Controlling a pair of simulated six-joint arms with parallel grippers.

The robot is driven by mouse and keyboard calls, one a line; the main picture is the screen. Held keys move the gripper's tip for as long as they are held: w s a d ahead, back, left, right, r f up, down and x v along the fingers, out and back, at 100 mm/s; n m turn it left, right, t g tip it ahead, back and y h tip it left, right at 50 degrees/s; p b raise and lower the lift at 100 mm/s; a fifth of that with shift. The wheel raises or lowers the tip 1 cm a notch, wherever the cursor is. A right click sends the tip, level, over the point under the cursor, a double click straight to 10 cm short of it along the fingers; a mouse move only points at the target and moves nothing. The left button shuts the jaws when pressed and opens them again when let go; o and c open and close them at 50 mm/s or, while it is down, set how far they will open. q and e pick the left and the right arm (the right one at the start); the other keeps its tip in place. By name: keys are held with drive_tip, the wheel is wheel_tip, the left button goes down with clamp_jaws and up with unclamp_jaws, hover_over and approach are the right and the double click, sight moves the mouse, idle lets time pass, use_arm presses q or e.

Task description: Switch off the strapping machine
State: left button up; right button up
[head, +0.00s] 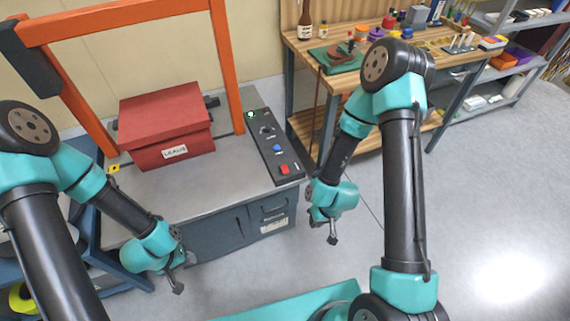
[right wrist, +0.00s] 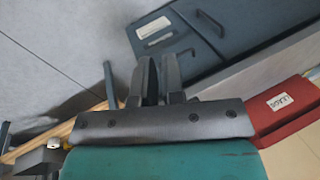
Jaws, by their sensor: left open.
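The strapping machine has a grey top (head: 215,185) with an orange arch (head: 223,60) over it. Its dark control panel (head: 273,150) lies on the right side of the top. The panel carries a green lamp (head: 250,114) that looks lit, a black knob (head: 266,130), a blue button (head: 277,148) and a red button (head: 284,169) nearest the front. My left gripper (head: 178,284) is open and empty in front of the machine's left part. My right gripper (head: 333,236) is to the right of the machine, apart from the panel; its fingers (right wrist: 160,80) show a gap with nothing between them.
A red box (head: 165,125) with a white label sits under the arch; its label also shows in the right wrist view (right wrist: 278,101). A wooden workbench (head: 345,75) with tools and bottles stands behind to the right, beside grey shelves (head: 520,75). The floor at right is clear.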

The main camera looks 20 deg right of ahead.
drive_tip(key=w+n, duration=0.2)
drive_tip(key=w, duration=0.1)
drive_tip(key=w+r+n, duration=0.1)
drive_tip(key=w+n, duration=0.1)
drive_tip(key=w, duration=0.1)
drive_tip(key=w+n, duration=0.2)
drive_tip(key=w, duration=0.1)
drive_tip(key=shift+a+r, duration=0.2)
drive_tip(key=shift+r, duration=0.2)
clamp_jaws()
wheel_tip(320, 180, up, 13)
drive_tip(key=n, duration=1.4)
hover_over(283, 167)
drive_tip(key=d, duration=0.4)
drive_tip(key=shift+s+a+g+h, duration=0.1)
drive_tip(key=shift+s+g+h, duration=0.15)
drive_tip(key=shift+g+h, duration=0.05)
drive_tip(key=shift+f, duration=0.1)
drive_tip(key=x, duration=1.2)
drive_tip(key=shift+w+d+f, duration=0.1)
drive_tip(key=shift+d+f, duration=0.2)
drive_tip(key=shift+f, duration=0.1)
drive_tip(key=shift+w+f, duration=0.1)
drive_tip(key=shift+f, duration=0.45)
